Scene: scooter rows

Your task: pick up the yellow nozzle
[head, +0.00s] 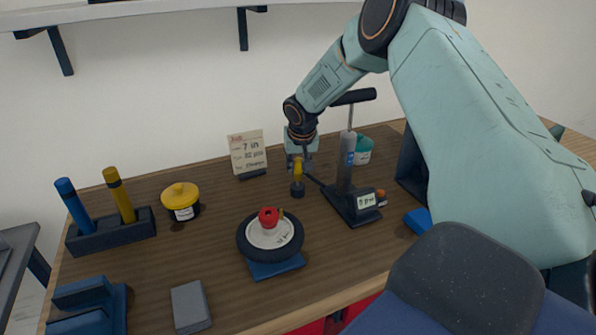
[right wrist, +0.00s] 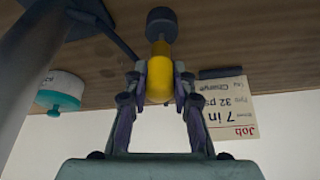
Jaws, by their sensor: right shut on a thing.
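The yellow nozzle (head: 298,172) has a yellow body and a dark round end. In the right wrist view the yellow nozzle (right wrist: 160,72) sits between the fingers. My right gripper (head: 299,160) comes down from above and is shut on the nozzle's yellow upper part; it also shows in the right wrist view (right wrist: 159,90). The dark end points away from the gripper. I cannot tell whether it touches the bench. My left gripper is not in view.
A floor pump (head: 346,160) stands just right of the nozzle, its dark hose close by. A wheel (head: 245,243) lies on a blue stand in front. A job card (head: 247,150), a yellow-lidded jar (head: 181,200) and a teal-lidded jar (right wrist: 60,92) stand around.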

